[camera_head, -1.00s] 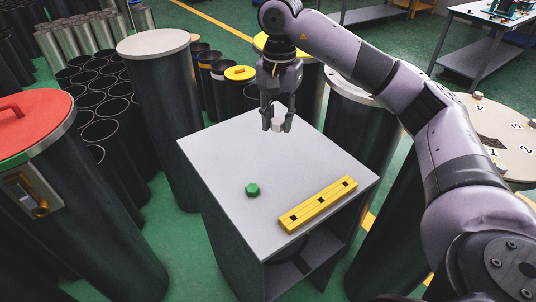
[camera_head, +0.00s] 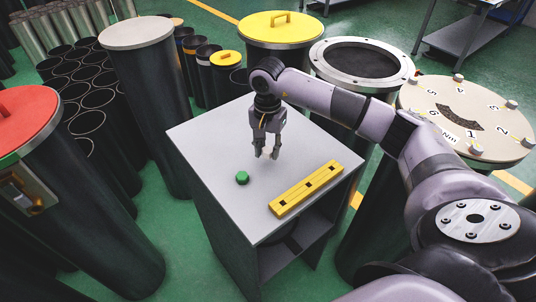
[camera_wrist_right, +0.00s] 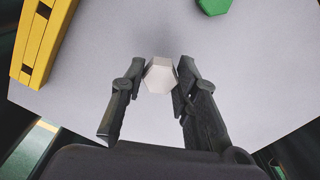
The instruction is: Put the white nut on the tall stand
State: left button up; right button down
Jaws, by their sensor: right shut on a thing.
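My right gripper (camera_head: 266,154) is above the grey top of a box-like stand (camera_head: 205,135), its fingers pointing down. In the wrist view, the right gripper (camera_wrist_right: 157,85) is shut on the white nut (camera_wrist_right: 159,76), a pale hexagonal piece held between the fingertips. The fingers hide most of the nut in the head view. A green hexagonal nut (camera_head: 242,178) lies on the grey top, left of and nearer than the gripper; it also shows in the wrist view (camera_wrist_right: 214,6). No thing is clearly identifiable as the tall stand. My left gripper is not in view.
A yellow bar with dark square holes (camera_head: 305,189) lies on the grey top, at right. Tall dark cylinders surround it, with a beige lid (camera_head: 136,32), a yellow lid (camera_head: 281,27), a metal flange (camera_head: 397,81), a numbered disc (camera_head: 470,115) and a red lid (camera_head: 25,118).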

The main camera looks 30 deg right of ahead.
aim_at(268, 165)
notch_tip(268, 165, down, 4)
jog(key=shift+s+r+p, duration=0.1)
jog(key=shift+r+p, duration=0.1)
jog(key=shift+p, duration=0.35)
jog(key=shift+f, duration=0.2)
jog(key=shift+f, duration=0.2)
jog(key=c, duration=1.2)
grip_release()
jog(key=shift+r, duration=0.1)
jog(key=shift+c, duration=0.2)
